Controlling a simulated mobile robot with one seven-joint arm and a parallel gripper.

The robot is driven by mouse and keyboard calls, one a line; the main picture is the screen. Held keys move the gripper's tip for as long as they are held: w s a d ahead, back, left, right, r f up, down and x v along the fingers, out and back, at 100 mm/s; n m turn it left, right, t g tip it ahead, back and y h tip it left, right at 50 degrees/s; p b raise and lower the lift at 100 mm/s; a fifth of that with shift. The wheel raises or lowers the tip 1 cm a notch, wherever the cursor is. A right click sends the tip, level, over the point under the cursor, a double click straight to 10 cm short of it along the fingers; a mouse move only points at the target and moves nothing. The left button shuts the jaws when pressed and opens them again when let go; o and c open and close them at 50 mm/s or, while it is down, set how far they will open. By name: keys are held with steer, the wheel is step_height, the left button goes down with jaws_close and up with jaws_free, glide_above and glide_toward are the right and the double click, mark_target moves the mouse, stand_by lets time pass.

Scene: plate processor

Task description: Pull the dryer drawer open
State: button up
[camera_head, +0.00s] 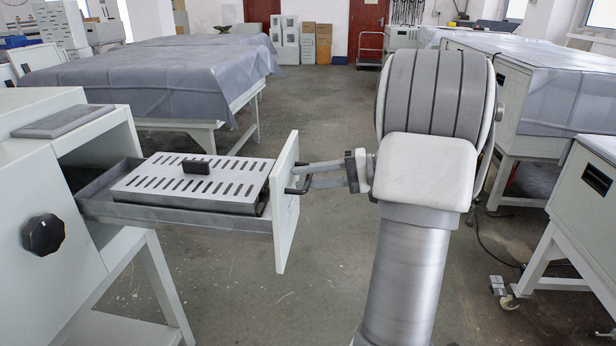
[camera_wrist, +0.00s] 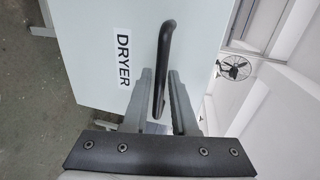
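The dryer drawer (camera_head: 112,211) is pulled well out of the white machine (camera_head: 50,180) on the left. A slotted metal tray cover (camera_head: 225,180) with a black grip lies in it. The drawer's white front panel (camera_head: 287,215) faces my arm; in the wrist view the panel (camera_wrist: 95,60) carries a DRYER label (camera_wrist: 124,57). A black bar handle (camera_wrist: 164,65) stands on the panel. My gripper (camera_head: 303,178) reaches the handle from the right. In the wrist view its fingers (camera_wrist: 168,105) lie on both sides of the handle, close to it; firm contact is hard to tell.
A black knob (camera_head: 43,235) is on the machine's front. Covered tables (camera_head: 150,65) stand behind at left, and white cabinets (camera_head: 590,180) stand at right. The grey floor (camera_head: 320,120) between them is mostly clear.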

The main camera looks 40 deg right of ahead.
steer(key=p+v, duration=0.4)
steer(key=v, duration=1.3)
steer(key=shift+s, duration=0.2)
steer(key=shift+d, duration=0.15)
